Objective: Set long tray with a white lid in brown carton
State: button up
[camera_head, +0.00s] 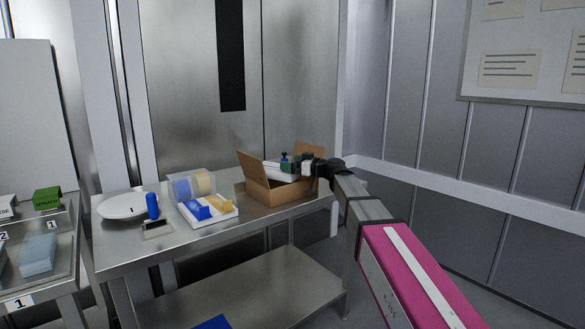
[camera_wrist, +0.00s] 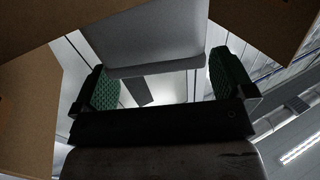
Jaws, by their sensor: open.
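The brown carton (camera_head: 268,193) stands open on the steel table, with its flaps raised. The long tray with a white lid (camera_head: 277,171) shows at the carton's opening, partly hidden by the carton walls and my gripper; I cannot tell whether it rests on the bottom. My gripper (camera_head: 290,163) is at the carton's mouth, beside the tray. In the wrist view, my gripper (camera_wrist: 166,84) is open, with its green pads apart. The pale tray (camera_wrist: 150,45) lies just beyond and between the fingertips, with brown carton flaps (camera_wrist: 265,25) around it.
Left of the carton on the steel table (camera_head: 180,245) are a white box with blue and yellow items (camera_head: 208,211), a clear container (camera_head: 192,186), a blue-handled tool (camera_head: 153,207) and a round white plate (camera_head: 122,206). A second table with green and white boxes stands at far left.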

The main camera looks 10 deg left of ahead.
jog(key=v, duration=1.2)
jog(key=s+d+f+m+g+h, duration=0.1)
jog(key=s+d+f+m+h, duration=0.3)
jog(key=f, duration=0.6)
jog(key=s+d+f+m+g+h, duration=0.1)
jog(key=s+d+f+h, duration=0.1)
jog(key=d+f, duration=0.5)
jog(key=s+d+f+m+g+h, duration=0.1)
jog(key=s+d+f+m+h, duration=0.25)
jog(key=f, duration=0.85)
jog(key=s+d+f+m+g+h, duration=0.2)
jog(key=s+d+f+m+h, duration=0.4)
jog(key=s+d+f, duration=0.6)
jog(key=d+f+h, duration=0.1)
jog(key=d+f, duration=0.1)
jog(key=d, duration=0.1)
jog(key=shift+g+h, duration=0.3)
jog(key=shift+h, duration=0.05)
jog(key=shift+s, duration=0.1)
